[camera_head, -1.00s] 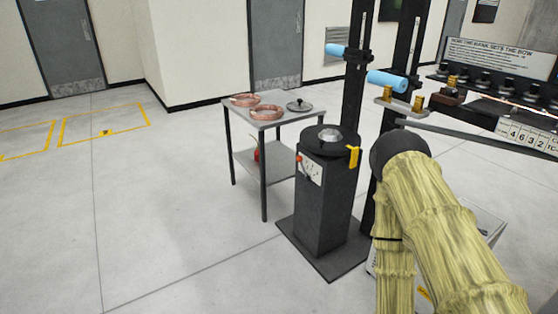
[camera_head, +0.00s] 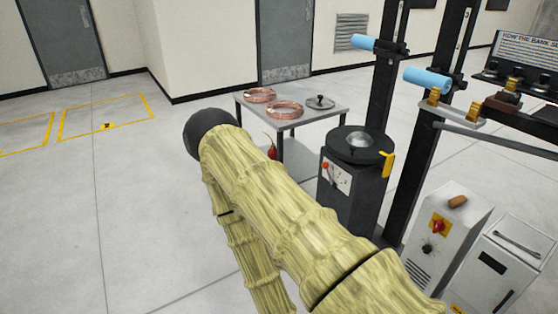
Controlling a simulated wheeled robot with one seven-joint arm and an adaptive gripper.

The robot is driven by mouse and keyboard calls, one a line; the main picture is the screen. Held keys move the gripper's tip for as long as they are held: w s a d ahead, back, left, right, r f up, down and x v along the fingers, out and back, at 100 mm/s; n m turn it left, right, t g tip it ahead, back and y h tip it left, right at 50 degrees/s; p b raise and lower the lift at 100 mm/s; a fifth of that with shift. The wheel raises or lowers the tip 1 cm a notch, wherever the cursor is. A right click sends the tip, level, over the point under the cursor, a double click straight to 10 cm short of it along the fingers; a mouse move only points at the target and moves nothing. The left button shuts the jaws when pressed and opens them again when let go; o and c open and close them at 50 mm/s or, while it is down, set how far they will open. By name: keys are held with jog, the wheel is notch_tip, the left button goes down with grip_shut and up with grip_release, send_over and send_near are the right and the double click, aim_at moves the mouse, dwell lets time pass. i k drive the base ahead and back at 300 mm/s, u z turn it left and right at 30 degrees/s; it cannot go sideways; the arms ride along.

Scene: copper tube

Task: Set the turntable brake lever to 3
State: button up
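The turntable (camera_head: 376,157) is a dark round disc on top of a dark pedestal (camera_head: 352,206), right of centre in the head view. On the pedestal's front is a white scale plate (camera_head: 340,180). The brake lever with its red knob (camera_head: 325,166) is at the plate's upper left. The scale marks are too small to read, so I cannot tell the lever's setting. My arm, in a yellowish sleeve, fills the lower middle and passes left of the pedestal in the picture. My gripper is not in view.
A grey table (camera_head: 335,117) with copper coils (camera_head: 285,109) and a lidded disc (camera_head: 320,102) stands behind the pedestal. Black posts with blue rollers (camera_head: 428,80) stand to the right. Grey control boxes (camera_head: 447,232) stand at lower right. The floor at left is clear.

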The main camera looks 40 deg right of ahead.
aim_at(326, 165)
jog(key=i, duration=0.7)
jog(key=z, duration=0.5)
jog(key=i, duration=0.45)
jog(key=z, duration=0.4)
